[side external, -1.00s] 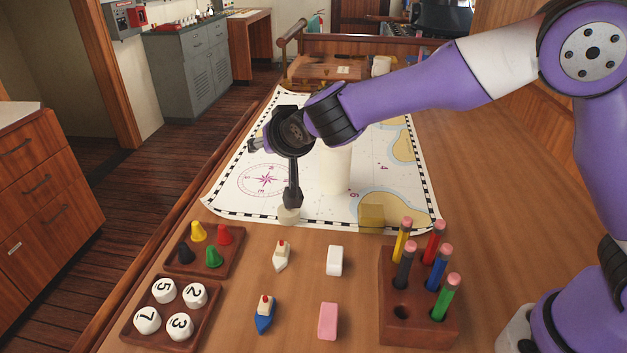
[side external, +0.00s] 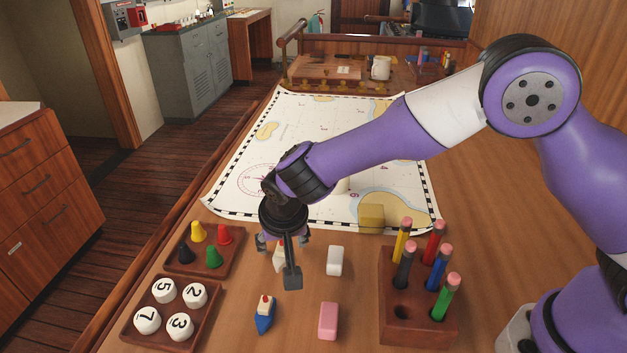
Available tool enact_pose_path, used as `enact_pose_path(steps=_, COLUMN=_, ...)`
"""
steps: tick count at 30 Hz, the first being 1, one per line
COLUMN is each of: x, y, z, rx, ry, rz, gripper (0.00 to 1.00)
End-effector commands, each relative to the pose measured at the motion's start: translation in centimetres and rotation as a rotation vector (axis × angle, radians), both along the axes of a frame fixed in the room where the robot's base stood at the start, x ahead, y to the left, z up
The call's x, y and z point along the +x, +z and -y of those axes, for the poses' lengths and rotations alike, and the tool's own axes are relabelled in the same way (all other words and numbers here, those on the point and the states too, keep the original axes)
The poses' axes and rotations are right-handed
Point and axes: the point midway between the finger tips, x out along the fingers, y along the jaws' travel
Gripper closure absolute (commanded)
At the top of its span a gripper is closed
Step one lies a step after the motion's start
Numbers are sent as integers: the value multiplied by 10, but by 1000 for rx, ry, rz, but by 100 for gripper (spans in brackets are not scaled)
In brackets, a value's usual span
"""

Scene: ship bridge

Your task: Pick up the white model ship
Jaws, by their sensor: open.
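The white model ship (side external: 279,262) stands on the table between the tray of coloured cones and the white eraser. My gripper (side external: 284,264) points down over it, open, with its fingers around or just in front of the ship. One dark finger hides much of the ship, so I cannot tell whether the fingers touch it. A blue model ship (side external: 264,316) with a white top stands closer to the camera.
A white eraser (side external: 335,261) and a pink eraser (side external: 328,321) lie to the right. The pencil block (side external: 419,325) stands further right. The cone tray (side external: 231,262) and numbered-disc tray (side external: 198,332) are left. The chart (side external: 300,140) lies behind, with a yellowish block (side external: 371,218) on it.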

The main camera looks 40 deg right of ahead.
Motion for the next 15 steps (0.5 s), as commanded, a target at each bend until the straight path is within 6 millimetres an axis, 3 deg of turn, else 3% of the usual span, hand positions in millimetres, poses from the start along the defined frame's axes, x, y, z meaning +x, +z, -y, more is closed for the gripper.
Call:
enact_pose_path(steps=6, x=1, y=-1, z=0, rx=0, ry=0, rz=1, gripper=33)
enact_pose_path(steps=9, x=1, y=0, z=0, rx=0, ry=0, rz=1, gripper=80)
enact_pose_path(steps=10, x=1, y=0, z=0, rx=0, ry=0, rz=1, gripper=92)
enact_pose_path(steps=11, x=1, y=0, z=0, rx=0, ry=0, rz=1, gripper=99)
enact_pose_path(steps=15, x=0, y=0, z=0, rx=1, ry=0, rz=0, gripper=100)
